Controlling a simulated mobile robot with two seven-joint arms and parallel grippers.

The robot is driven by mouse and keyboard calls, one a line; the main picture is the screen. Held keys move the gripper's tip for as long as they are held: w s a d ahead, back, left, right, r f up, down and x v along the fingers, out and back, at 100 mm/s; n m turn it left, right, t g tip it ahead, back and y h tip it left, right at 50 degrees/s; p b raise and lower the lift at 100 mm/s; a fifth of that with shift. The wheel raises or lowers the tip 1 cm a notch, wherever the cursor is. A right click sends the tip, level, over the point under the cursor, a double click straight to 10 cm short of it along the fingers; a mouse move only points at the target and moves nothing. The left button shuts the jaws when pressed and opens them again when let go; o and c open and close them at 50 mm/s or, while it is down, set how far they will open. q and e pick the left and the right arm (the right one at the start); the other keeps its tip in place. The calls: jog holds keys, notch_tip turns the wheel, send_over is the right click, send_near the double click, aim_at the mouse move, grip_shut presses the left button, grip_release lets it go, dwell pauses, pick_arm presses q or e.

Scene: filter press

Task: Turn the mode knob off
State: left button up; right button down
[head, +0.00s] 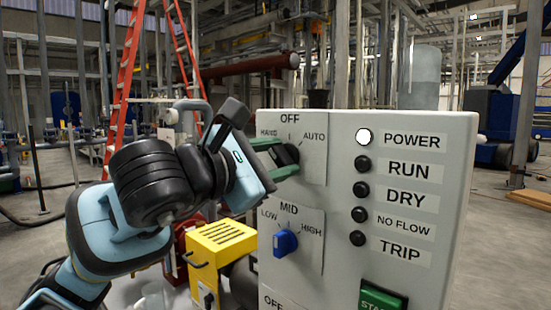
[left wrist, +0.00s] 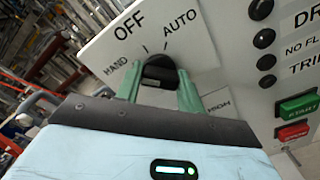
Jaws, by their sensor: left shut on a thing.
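The mode knob (head: 287,155) is black and sits on the upper left of a grey control panel, under the labels HAND, OFF and AUTO. It also shows in the left wrist view (left wrist: 159,72). My left gripper (head: 284,157) has green fingers, one on each side of the knob, and is shut on it. In the left wrist view the fingers (left wrist: 160,90) flank the knob below the OFF label. The fingers partly hide the knob, and I cannot tell which label it points to. My right gripper is not in view.
Below the mode knob is a blue LOW/MID/HIGH knob (head: 285,242). The control panel (head: 440,185) carries a lit POWER lamp (head: 363,136), several dark lamps and a green START button (head: 383,297). A red STOP-like button (left wrist: 293,131) shows in the wrist view. A yellow box (head: 222,250) stands behind my left arm.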

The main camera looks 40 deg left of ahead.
pick_arm(q)
jog(key=m, duration=0.4)
jog(key=shift+m, duration=2.3)
jog(key=o, duration=1)
jog(key=shift+s, duration=0.15)
